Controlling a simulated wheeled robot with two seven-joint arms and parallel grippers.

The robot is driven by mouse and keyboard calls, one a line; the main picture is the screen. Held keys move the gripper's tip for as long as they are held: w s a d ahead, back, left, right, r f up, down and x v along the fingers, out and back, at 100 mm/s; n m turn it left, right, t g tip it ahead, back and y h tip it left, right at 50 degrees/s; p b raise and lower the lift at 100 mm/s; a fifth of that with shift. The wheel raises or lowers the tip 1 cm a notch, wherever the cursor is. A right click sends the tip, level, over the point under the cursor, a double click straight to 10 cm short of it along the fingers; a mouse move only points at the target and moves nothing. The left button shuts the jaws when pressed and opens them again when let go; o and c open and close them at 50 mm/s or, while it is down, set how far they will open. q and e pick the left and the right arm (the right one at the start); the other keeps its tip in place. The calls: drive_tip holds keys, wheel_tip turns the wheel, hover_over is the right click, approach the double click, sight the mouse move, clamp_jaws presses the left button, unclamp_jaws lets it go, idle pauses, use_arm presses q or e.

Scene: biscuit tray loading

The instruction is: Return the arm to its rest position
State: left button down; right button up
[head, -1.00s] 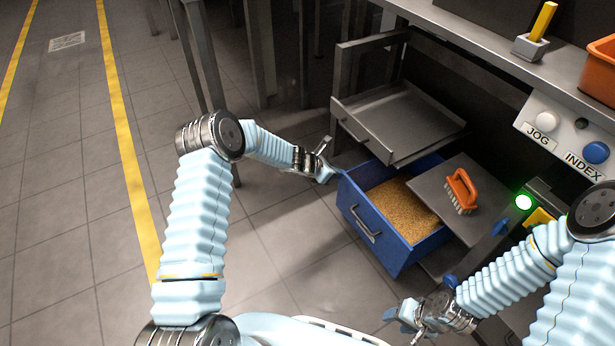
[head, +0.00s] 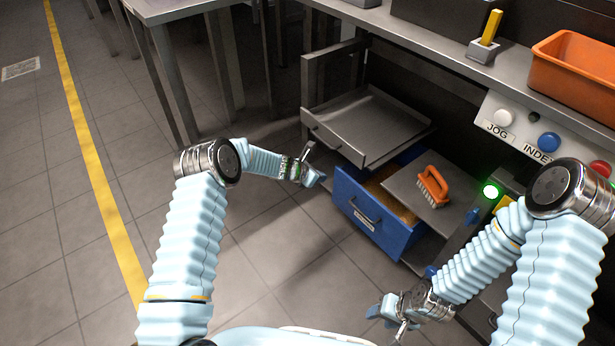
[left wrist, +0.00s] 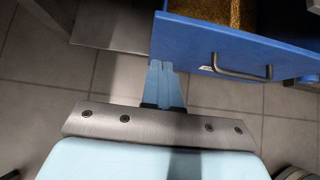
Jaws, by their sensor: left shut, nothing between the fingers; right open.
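My left gripper (head: 316,180) is shut and empty, just left of the blue drawer's front (head: 372,218). In the left wrist view its two fingers (left wrist: 164,68) are together, with the blue drawer front (left wrist: 245,50) and its metal handle (left wrist: 243,70) beyond and to the right. I cannot tell whether the fingertips touch the drawer. The drawer is pulled out and holds golden-brown crumbs. My right gripper (head: 385,312) is open and empty, low at the front of the head view, apart from the drawer.
A grey tray shelf (head: 368,125) juts out above the drawer. An orange brush (head: 433,186) lies on a grey panel right of it. A control panel (head: 520,135), orange bin (head: 575,70) and yellow-handled tool (head: 488,35) are at the right. Floor at left is clear.

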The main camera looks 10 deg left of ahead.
use_arm(q)
drive_tip(key=v, duration=0.9)
drive_tip(key=s+d+f+m+g+y+p, duration=0.1)
drive_tip(key=s+f+m+g+p, duration=0.15)
drive_tip(key=s+m, duration=0.65)
drive_tip(key=s+d+f+m+g+y+p, duration=0.15)
drive_tip(key=s+f+m, duration=0.3)
drive_tip(key=s, duration=0.75)
drive_tip(key=s+r+m+g+p, duration=0.1)
drive_tip(key=s+r+m+g, duration=0.1)
drive_tip(key=s+m, duration=1)
drive_tip(key=s, duration=0.3)
drive_tip(key=shift+d, duration=0.2)
drive_tip(key=shift+s, duration=0.1)
